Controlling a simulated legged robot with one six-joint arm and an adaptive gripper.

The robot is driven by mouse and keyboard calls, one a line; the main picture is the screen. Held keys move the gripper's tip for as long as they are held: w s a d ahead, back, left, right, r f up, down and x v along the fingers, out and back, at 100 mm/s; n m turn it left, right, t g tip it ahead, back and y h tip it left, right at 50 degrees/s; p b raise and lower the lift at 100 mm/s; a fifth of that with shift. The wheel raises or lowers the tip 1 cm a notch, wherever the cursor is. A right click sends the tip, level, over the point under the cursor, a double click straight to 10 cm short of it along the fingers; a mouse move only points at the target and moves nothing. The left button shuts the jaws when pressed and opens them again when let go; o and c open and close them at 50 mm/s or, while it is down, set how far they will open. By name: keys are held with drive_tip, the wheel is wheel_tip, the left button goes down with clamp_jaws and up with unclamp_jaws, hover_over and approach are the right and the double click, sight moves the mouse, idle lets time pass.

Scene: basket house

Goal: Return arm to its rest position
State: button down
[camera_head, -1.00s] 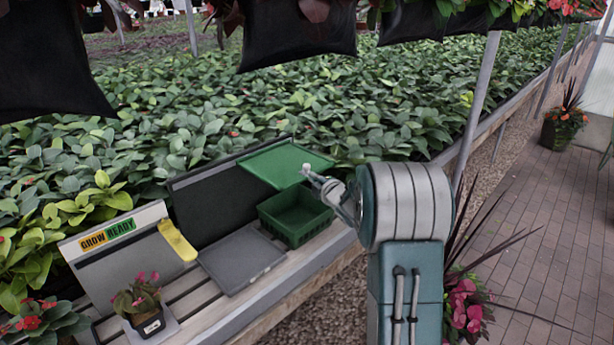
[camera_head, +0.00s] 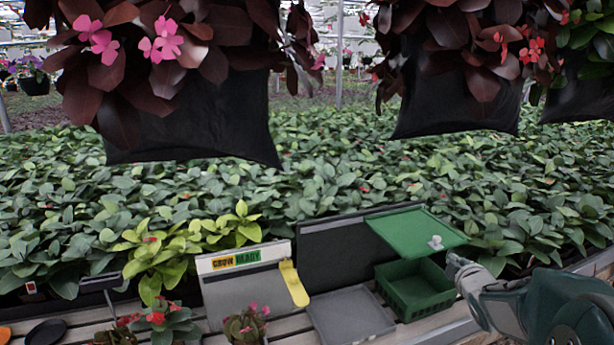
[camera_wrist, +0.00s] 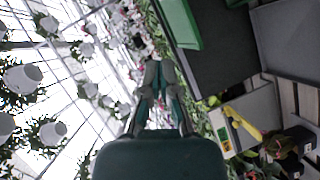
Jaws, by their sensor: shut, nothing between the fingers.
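My gripper (camera_head: 458,265) is at the lower right of the head view, at the end of my arm, just right of the green basket (camera_head: 414,292) in the picture. In the wrist view my gripper (camera_wrist: 158,70) has its fingertips together, with nothing between them. The green basket has its green lid (camera_head: 415,232) raised behind it, with a small white knob on the lid. I cannot tell how far the gripper is from the basket.
A slatted bench holds a grey tray (camera_head: 350,316), a dark panel (camera_head: 345,250), a GROW READY board (camera_head: 240,285) with a yellow tool (camera_head: 293,284), and a small potted flower (camera_head: 246,324). Black hanging planters (camera_head: 195,125) are above. Dense green plants (camera_head: 330,185) fill the area behind.

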drive_tip(key=s+a+m+g, duration=0.3)
drive_tip(key=s+a, duration=0.3)
drive_tip(key=s, duration=0.4)
drive_tip(key=s+a+m+g+y, duration=0.1)
drive_tip(key=s+a+m+g, duration=0.2)
drive_tip(key=s, duration=0.7)
drive_tip(key=s+a+m+g+y, duration=0.1)
drive_tip(key=s+a+m+g, duration=0.2)
drive_tip(key=s+a+m, duration=0.3)
drive_tip(key=s+a, duration=0.5)
drive_tip(key=shift+m, duration=0.4)
